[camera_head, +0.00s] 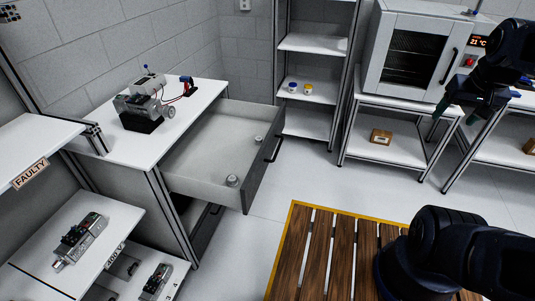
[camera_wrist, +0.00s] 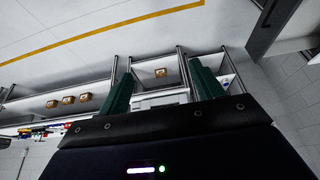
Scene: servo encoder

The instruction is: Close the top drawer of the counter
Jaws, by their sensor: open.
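The counter (camera_head: 107,144) stands at the left in the head view, with a white top. Its top drawer (camera_head: 200,160) is pulled far out to the right and its inside shows, with small round metal parts lying in it. The drawer's dark handle (camera_head: 274,148) is on its front panel. My gripper (camera_head: 457,112) is at the upper right of the head view, well apart from the drawer. In the wrist view my gripper's two green fingers (camera_wrist: 160,88) stand wide apart with nothing between them.
A machine (camera_head: 143,108) stands on the counter top. A shelf rack (camera_head: 312,91) is behind the drawer. An oven (camera_head: 410,53) on a white table is at the back. A wooden pallet (camera_head: 322,250) with a yellow edge lies in front. Grey floor is clear between pallet and drawer.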

